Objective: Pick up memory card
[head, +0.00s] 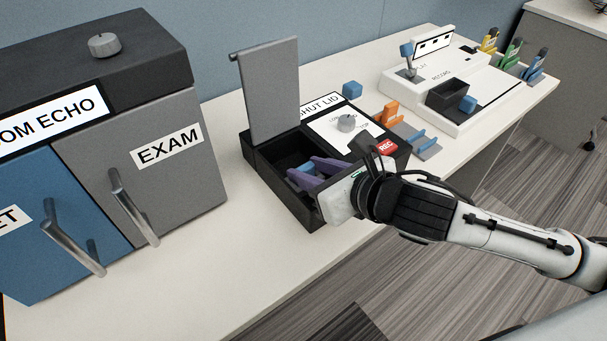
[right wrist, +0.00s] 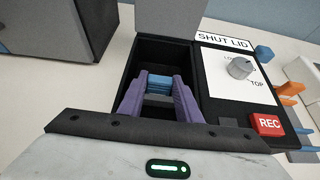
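A blue block-like piece (right wrist: 160,84), which may be the memory card, is in the open dark compartment of the black recorder box (head: 268,190). It also shows in the head view (head: 300,176), partly hidden by my fingers. My right gripper (head: 316,172) reaches into the compartment from the right. In the right wrist view its two purple fingers (right wrist: 160,95) stand on either side of the blue piece, with little or no gap. I cannot tell whether they grip it. My left gripper is not in view.
The grey lid (head: 270,90) stands upright behind the compartment. A knob (head: 347,123) and red REC button (head: 388,146) are on the box. A grey and blue cabinet (head: 150,190) stands left. Blue cubes, coloured holders and a white RECORD station (head: 450,80) are at right.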

